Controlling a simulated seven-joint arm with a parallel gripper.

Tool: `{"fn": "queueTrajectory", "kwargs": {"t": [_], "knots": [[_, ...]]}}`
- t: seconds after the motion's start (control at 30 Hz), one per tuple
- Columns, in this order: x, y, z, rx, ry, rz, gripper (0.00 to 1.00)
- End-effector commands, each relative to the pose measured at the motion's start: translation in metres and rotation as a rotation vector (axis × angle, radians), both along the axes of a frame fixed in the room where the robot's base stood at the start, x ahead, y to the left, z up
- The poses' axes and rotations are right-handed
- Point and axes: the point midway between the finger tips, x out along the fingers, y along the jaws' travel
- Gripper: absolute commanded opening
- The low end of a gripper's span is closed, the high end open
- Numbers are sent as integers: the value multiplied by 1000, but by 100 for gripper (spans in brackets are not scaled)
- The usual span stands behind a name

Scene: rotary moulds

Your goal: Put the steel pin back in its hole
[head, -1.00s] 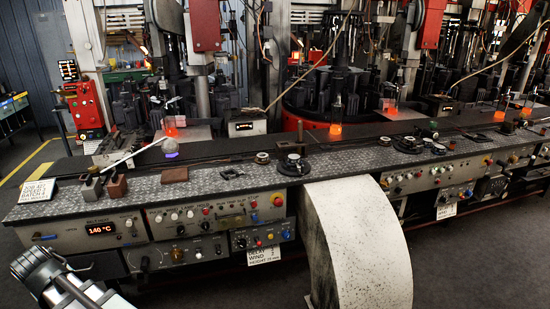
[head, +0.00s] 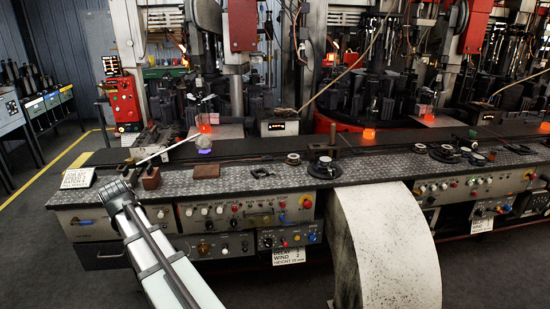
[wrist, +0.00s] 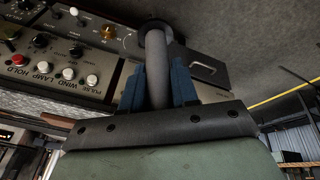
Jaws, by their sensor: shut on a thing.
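In the wrist view the steel pin (wrist: 165,68) is a grey rod with a wider round head at its far end. My gripper (wrist: 158,88) has its two blue fingers shut on the rod, one on each side. The pin sticks out beyond the fingers, in front of the control panel. In the head view my gripper (head: 119,194) is at the front left of the bench, in front of the panel. The pin cannot be made out there. I cannot pick out the pin's hole in either view.
The long bench (head: 225,187) has small brown blocks (head: 151,178), a white card (head: 77,178) and a glowing piece (head: 205,127) on or behind its left part. Control panels (head: 240,213) line its front. A curved pale chute (head: 385,245) stands at centre right. The floor at left is clear.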

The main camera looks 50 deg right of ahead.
Motion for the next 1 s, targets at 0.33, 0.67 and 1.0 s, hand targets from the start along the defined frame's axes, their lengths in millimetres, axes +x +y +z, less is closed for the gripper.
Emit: {"fn": "queueTrajectory", "kwargs": {"t": [0.33, 0.67, 1.0], "knots": [[52, -139, 61, 17, -24, -251, 0], [66, -273, 115, 29, -50, -460, 0], [49, -415, 160, 38, -79, -640, 0]]}}
